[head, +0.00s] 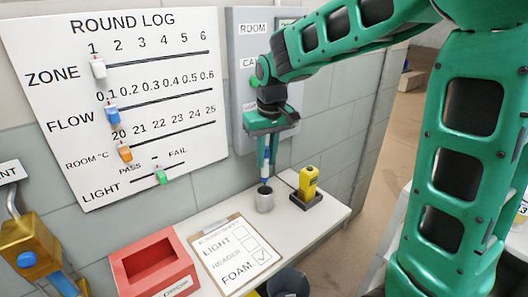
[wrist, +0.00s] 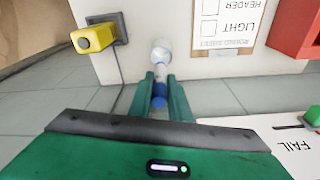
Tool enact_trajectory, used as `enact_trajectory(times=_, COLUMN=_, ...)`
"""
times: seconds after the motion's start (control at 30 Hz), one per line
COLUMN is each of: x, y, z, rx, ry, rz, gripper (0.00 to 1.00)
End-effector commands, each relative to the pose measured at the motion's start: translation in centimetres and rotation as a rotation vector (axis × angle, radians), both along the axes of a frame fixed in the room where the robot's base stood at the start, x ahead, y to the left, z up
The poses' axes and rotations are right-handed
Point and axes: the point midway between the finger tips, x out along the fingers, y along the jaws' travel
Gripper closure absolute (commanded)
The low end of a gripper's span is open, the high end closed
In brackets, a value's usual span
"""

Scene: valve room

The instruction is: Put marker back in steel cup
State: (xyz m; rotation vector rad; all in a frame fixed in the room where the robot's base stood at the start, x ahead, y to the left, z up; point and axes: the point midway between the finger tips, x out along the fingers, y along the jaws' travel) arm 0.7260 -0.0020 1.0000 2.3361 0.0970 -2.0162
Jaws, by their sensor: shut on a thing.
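My gripper (head: 267,148) is shut on a blue and white marker (head: 265,170), which hangs upright, pointing down. The steel cup (head: 265,202) is a small grey cylinder on the white shelf, right below the marker. The marker's lower end is at the cup's mouth in the head view; I cannot tell how far, if at all, it is inside. In the wrist view, the marker (wrist: 160,93) sits between the green fingertips (wrist: 162,80), with the cup (wrist: 160,52) just beyond, partly hidden by the marker.
A yellow device (head: 308,182) in a black stand is right of the cup. A clipboard (head: 236,257) with a checklist and a red box (head: 153,265) are to the left on the shelf (head: 325,214). The round log board (head: 135,100) hangs on the wall.

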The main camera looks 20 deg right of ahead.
Motion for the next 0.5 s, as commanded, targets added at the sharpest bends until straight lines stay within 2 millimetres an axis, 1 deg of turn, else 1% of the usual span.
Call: enact_trajectory(times=0.5, x=0.0, y=0.0, z=-3.6, rx=0.000, ry=0.001, rz=0.000, gripper=1.00)
